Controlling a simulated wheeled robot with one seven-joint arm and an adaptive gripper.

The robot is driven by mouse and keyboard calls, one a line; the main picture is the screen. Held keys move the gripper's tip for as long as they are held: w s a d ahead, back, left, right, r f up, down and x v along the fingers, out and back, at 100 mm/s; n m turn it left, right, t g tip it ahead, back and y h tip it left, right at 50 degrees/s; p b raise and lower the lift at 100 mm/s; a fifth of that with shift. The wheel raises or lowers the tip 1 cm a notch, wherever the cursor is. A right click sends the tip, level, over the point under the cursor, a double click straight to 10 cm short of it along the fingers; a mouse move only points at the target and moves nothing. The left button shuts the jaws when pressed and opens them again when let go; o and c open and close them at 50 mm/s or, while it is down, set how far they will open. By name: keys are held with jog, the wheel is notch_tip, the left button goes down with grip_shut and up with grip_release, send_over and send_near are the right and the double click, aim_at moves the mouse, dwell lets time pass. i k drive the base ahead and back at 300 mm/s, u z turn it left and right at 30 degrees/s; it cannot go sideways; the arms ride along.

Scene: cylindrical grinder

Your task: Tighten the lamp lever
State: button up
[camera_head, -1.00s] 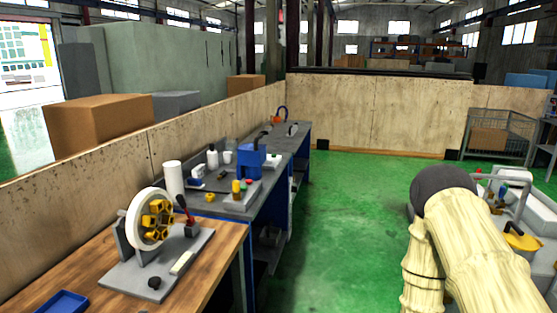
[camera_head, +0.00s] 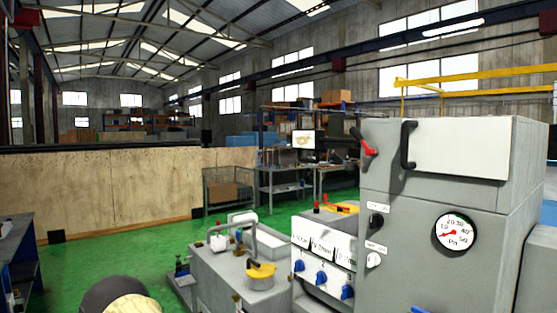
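A grey grinding machine (camera_head: 400,225) fills the right side of the head view. A small red lever (camera_head: 367,148) with a dark end sticks out at the upper left of its tall cabinet. I cannot tell whether this is the lamp lever, and no lamp shows clearly. A black bar handle (camera_head: 407,145) stands beside it on a white panel. My gripper is not in view; only a rounded, dark and cream part of my arm shows at the bottom left edge, well apart from the red lever.
Blue knobs (camera_head: 321,278) and a round dial (camera_head: 454,232) are on the machine front. A yellow-topped part (camera_head: 261,276) sits on the lower machine bed. Green floor (camera_head: 110,265) is open at the left, before a wooden partition (camera_head: 110,195). A wire cage (camera_head: 229,189) stands behind.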

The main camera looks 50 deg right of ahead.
aim_at(341, 162)
jog(key=u, duration=0.05)
jog(key=i, duration=0.3)
jog(key=z, duration=2.1)
